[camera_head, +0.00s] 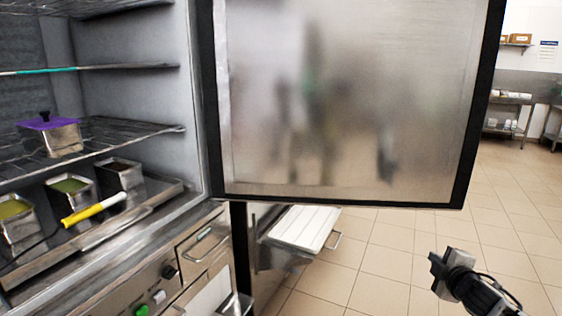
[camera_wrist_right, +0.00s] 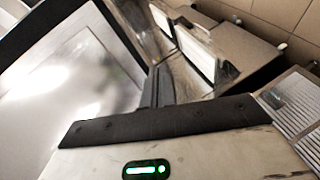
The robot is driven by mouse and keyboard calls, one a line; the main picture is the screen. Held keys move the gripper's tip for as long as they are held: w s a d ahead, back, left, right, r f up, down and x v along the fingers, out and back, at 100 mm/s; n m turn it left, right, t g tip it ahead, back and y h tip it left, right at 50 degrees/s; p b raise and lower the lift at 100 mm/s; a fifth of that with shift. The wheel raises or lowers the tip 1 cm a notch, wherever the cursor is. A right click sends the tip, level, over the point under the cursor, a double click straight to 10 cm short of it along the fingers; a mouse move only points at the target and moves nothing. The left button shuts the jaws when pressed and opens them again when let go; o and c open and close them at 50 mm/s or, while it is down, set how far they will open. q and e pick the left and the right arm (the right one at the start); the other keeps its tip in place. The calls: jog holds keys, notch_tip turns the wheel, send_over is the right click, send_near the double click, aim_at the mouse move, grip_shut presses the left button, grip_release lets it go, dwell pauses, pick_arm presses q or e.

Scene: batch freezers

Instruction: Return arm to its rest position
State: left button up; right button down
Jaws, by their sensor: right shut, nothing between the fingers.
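My right gripper (camera_head: 438,264) is at the lower right of the head view, over the tiled floor. It is shut and empty, to the right of and below the open freezer door (camera_head: 350,100). In the right wrist view the dark fingers (camera_wrist_right: 157,86) stand together beyond the gripper body with its green light. The door's shiny inner panel (camera_wrist_right: 75,85) fills the left of that view. My left gripper is not in view.
The open freezer (camera_head: 150,80) on the left holds a purple-lidded tin (camera_head: 53,136), several open metal tins and a yellow-handled tool (camera_head: 92,208). A white ribbed tray (camera_head: 304,227) is below the door. Tiled floor (camera_head: 400,240) on the right is free.

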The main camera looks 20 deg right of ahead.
jog(key=s+a+f+m+g+y, duration=0.1)
jog(key=s+a+f+y, duration=0.15)
jog(key=a+f, duration=0.35)
jog(key=s+a+f+m+y, duration=0.1)
jog(key=s+a+f, duration=0.25)
jog(key=a, duration=0.45)
jog(key=s+a+f+m+g+y, duration=0.1)
jog(key=s+a+f, duration=0.35)
jog(key=a, duration=0.25)
jog(key=s+a+m+y, duration=0.1)
jog(key=s+a+m, duration=0.1)
jog(key=s+a, duration=0.4)
jog(key=s+a+m+g+y, duration=0.1)
jog(key=s+a+m+y, duration=0.1)
jog(key=s+a, duration=0.5)
jog(key=a+m, duration=0.1)
jog(key=a, duration=0.4)
jog(key=shift+s+f+g, duration=0.2)
jog(key=shift+f+g, duration=0.05)
jog(key=shift+g, duration=0.05)
